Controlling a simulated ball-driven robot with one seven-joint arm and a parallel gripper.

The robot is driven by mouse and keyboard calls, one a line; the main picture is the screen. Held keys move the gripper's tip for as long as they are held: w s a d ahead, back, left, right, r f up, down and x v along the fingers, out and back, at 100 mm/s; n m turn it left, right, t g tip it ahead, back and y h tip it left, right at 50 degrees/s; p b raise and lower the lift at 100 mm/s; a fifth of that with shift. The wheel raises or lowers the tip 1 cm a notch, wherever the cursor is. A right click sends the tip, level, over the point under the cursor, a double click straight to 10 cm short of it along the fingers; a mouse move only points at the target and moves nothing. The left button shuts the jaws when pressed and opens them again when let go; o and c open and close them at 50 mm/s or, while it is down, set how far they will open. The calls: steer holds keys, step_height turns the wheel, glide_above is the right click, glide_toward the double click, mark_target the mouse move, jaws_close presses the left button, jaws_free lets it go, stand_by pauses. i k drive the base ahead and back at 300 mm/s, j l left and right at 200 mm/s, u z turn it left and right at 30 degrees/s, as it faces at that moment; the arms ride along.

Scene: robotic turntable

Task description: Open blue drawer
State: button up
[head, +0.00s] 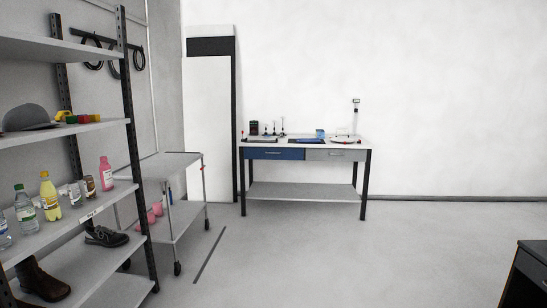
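The blue drawer (274,153) is at the left under the top of a workbench (343,144) across the room, against the white back wall. Its front looks flush with the bench, so it appears shut. A thin light handle (274,153) runs across its middle. A grey drawer (337,155) sits beside it on the right. My gripper is not in view, and I cannot see whether it is open or shut.
Shelves (75,137) with bottles, shoes and a cap stand close on the left. A wheeled cart (170,168) stands beyond them. A dark cabinet (527,272) is at the lower right. The floor (300,255) between is clear up to the workbench.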

mark_target(275, 149)
steer(key=i+z, duration=0.1)
steer(key=i, duration=6.3)
steer(key=i+u, duration=0.15)
steer(key=i, duration=0.25)
steer(key=i+l+u, duration=0.1)
steer(key=i, duration=0.35)
steer(key=i+l+u, duration=0.15)
steer(key=i, duration=0.25)
